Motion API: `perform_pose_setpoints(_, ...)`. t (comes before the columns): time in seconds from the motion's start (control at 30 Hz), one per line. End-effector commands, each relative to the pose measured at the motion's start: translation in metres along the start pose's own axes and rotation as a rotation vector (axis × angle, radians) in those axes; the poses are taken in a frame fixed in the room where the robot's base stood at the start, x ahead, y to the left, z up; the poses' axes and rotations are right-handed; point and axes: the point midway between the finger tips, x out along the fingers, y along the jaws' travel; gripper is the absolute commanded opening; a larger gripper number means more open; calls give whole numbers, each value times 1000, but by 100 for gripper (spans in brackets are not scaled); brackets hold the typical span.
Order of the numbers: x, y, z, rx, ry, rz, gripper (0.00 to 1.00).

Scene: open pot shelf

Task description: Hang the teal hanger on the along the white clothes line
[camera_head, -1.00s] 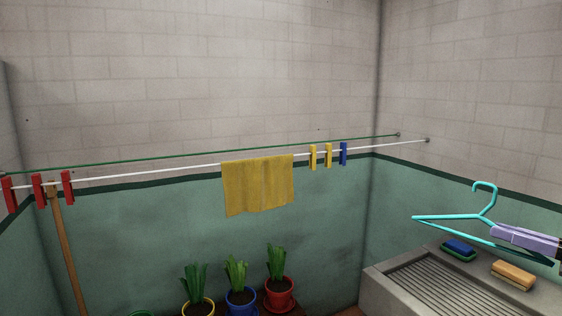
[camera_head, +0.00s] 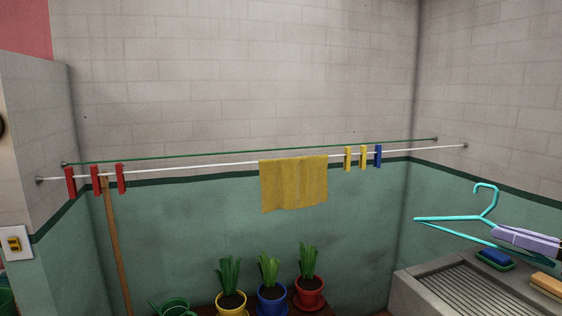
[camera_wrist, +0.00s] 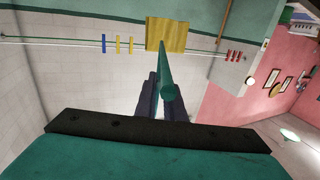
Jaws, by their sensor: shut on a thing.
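The teal hanger (camera_head: 450,219) is at the right of the head view, with its hook pointing up. My gripper (camera_head: 500,233) is shut on its lower part and holds it in the air in front of the sink. In the wrist view the hanger (camera_wrist: 165,75) shows end-on between the fingers of my gripper (camera_wrist: 162,97). The white clothes line (camera_head: 215,165) runs across in front of the tiled wall, apart from the hanger and to its left. It also shows in the wrist view (camera_wrist: 75,42).
A green line (camera_head: 215,152) runs behind the white one. A yellow cloth (camera_head: 293,184), red pegs (camera_head: 96,180), yellow pegs (camera_head: 348,158) and a blue peg (camera_head: 378,156) hang along the white line. Potted plants (camera_head: 271,281) stand below. A concrete sink (camera_head: 420,288) is at the right.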

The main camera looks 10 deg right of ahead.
Motion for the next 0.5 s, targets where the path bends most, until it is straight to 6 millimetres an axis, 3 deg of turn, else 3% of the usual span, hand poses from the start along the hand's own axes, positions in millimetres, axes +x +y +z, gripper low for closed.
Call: perform_pose_setpoints(0.5,36,-5,4,2,0,-47,0)
